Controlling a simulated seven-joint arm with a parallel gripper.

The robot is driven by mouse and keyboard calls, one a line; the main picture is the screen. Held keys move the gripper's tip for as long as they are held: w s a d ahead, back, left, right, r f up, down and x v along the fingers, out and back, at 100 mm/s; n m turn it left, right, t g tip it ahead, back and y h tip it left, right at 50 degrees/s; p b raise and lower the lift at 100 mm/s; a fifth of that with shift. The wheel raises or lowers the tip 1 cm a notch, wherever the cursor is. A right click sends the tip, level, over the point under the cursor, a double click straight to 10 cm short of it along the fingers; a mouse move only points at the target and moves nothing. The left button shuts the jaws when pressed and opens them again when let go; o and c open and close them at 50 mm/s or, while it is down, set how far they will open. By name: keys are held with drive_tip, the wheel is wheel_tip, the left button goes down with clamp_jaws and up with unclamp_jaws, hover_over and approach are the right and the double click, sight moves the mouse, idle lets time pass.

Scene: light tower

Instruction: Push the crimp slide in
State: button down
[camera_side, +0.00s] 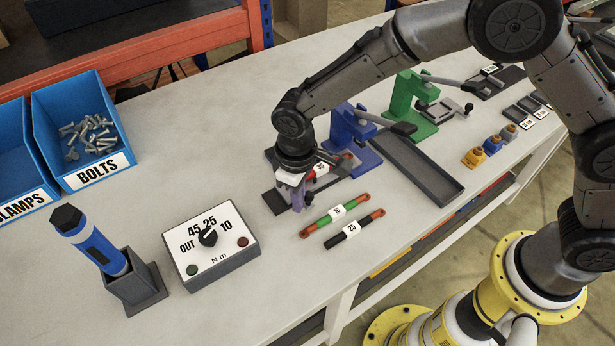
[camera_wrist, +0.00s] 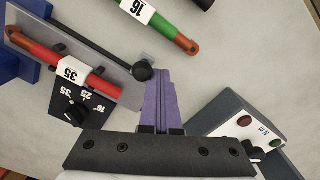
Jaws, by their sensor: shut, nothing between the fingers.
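The blue crimp press (camera_side: 362,138) stands mid-bench in the side view; only a blue edge shows at left in the wrist view. In front of it, a red cable (camera_wrist: 45,55) labelled 35 lies along the grey plate of the crimp slide (camera_wrist: 110,52). A dark rod ends in a black ball knob (camera_wrist: 143,70) there. A dial (camera_wrist: 76,110) marked 16, 25, 35 sits beside the cable. My gripper (camera_wrist: 158,78) is shut and empty, pointing down, its purple fingertips right by the ball knob. I cannot tell whether they touch it. In the side view my gripper (camera_side: 298,203) hides part of the slide.
Two cables, green 16 (camera_side: 335,214) and black 25 (camera_side: 352,228), lie in front. A torque box (camera_side: 225,262) and a blue tool (camera_side: 95,248) in its holder stand left. An empty dark tray (camera_side: 435,180) and a green press (camera_side: 405,100) stand right.

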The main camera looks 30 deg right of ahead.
sight(310, 192)
drive_tip(key=shift+d, duration=2.25)
drive_tip(key=shift+a+r, duration=0.85)
drive_tip(key=shift+r, duration=0.2)
drive_tip(key=shift+r, duration=2.45)
drive_tip(key=shift+r, duration=0.1)
